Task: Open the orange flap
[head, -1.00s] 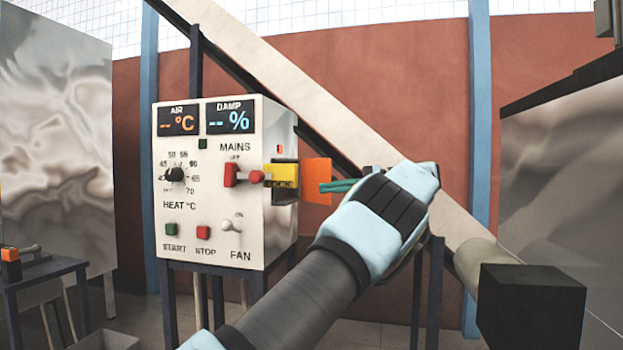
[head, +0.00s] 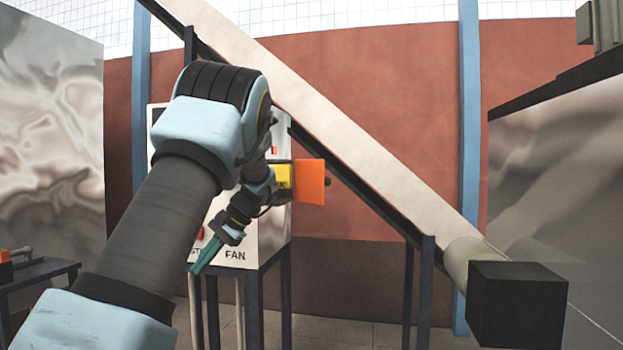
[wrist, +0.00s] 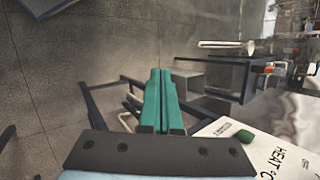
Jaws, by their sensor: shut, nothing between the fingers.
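The orange flap (head: 310,182) stands out from the right side of the white control box (head: 273,228), beside a yellow part (head: 283,176). It looks swung out, with its flat face toward the head camera. My gripper (head: 198,268) is shut, its green fingers together and pointing down in front of the box's lower left. The fingers are clear of the flap, which lies up and to the right. In the wrist view my gripper (wrist: 158,75) points toward the floor. The flap is not in the wrist view. My arm hides most of the box's front panel.
A small table (head: 40,275) stands at the far left. A dark block (head: 517,306) sits at the lower right. In the wrist view, a grey bin (wrist: 190,82) is on the floor.

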